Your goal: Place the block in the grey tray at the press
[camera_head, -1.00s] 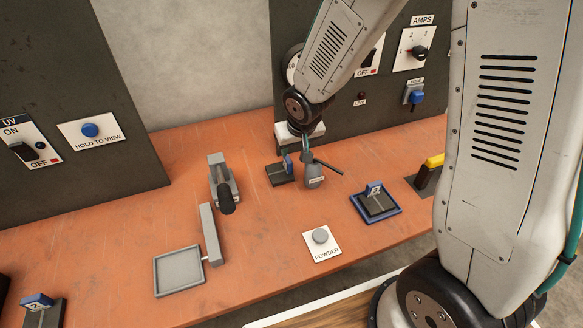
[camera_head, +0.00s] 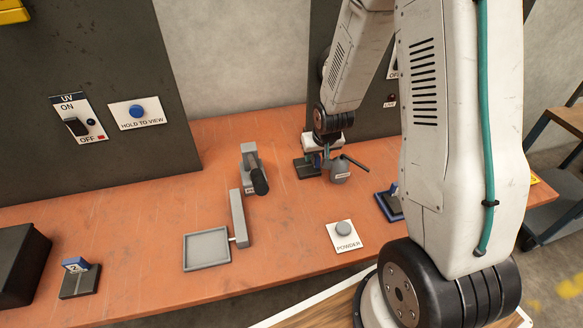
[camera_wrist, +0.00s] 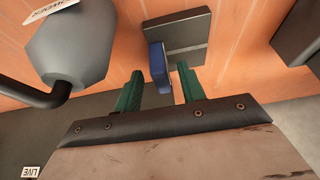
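A dark grey block with a blue upright tab (camera_head: 306,168) stands on the orange bench, partly hidden by my gripper (camera_head: 322,154). In the wrist view, its dark flat part (camera_wrist: 178,42) and blue tab (camera_wrist: 158,63) lie just beyond my green fingertips (camera_wrist: 160,82). The fingers are apart, with the tab in line with the gap, nearer the left finger. I cannot tell whether they touch it. The shallow grey tray (camera_head: 207,262) is empty and lies at the front, beside a grey bar. The press (camera_head: 251,172) with its black-knobbed lever stands behind it.
A grey spouted can (camera_head: 340,171) stands close right of my gripper, also in the wrist view (camera_wrist: 72,48). A "2" block (camera_head: 78,280) and black box (camera_head: 22,258) are at left.

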